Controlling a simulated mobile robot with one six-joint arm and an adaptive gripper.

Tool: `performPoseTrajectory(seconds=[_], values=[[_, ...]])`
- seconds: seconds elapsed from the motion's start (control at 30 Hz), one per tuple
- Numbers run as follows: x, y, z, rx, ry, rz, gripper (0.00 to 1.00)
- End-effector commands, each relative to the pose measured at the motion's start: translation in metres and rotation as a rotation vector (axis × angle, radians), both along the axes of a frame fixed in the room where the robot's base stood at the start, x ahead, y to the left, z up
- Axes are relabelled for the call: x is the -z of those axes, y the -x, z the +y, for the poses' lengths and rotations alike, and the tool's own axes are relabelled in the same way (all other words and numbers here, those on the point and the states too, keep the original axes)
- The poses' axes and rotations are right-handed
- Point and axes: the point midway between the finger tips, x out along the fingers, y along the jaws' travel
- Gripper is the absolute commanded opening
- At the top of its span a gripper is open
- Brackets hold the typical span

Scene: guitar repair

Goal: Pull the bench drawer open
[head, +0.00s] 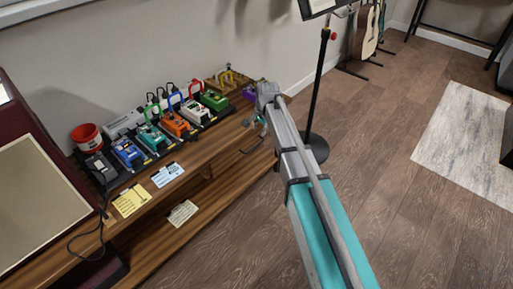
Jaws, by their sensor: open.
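The wooden bench (160,205) runs along the wall at the left. A dark bar handle (251,147) shows on its front near the right end, on what looks like the bench drawer. The drawer's edges are too small to make out, so I cannot tell how far it is in or out. My arm comes up from the lower right, and my gripper (257,121) is above the handle, near the bench's right end. The gripper is open and appears apart from the handle. The arm and wrist hide part of the bench's right end.
Several coloured pedals (175,124), a red cup (88,137) and paper notes (131,200) lie on the bench top. A black stand (317,100) rises from the floor just right of the bench. Guitars (367,30) stand behind it. The wooden floor (410,190) at right is clear around a pale rug (468,140).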

Motion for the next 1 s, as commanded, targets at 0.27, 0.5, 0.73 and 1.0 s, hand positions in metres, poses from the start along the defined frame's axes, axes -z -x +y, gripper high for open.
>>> performPoseTrajectory(seconds=[0.27, 0.5, 0.73, 1.0], values=[[0.025, -0.003, 0.003, 0.000, 0.000, 0.000, 0.48], [0.043, -0.005, 0.006, 0.000, 0.000, 0.000, 0.48], [0.061, -0.007, 0.008, 0.001, 0.000, 0.000, 0.48], [0.081, -0.009, 0.011, 0.001, 0.000, 0.000, 0.48]])
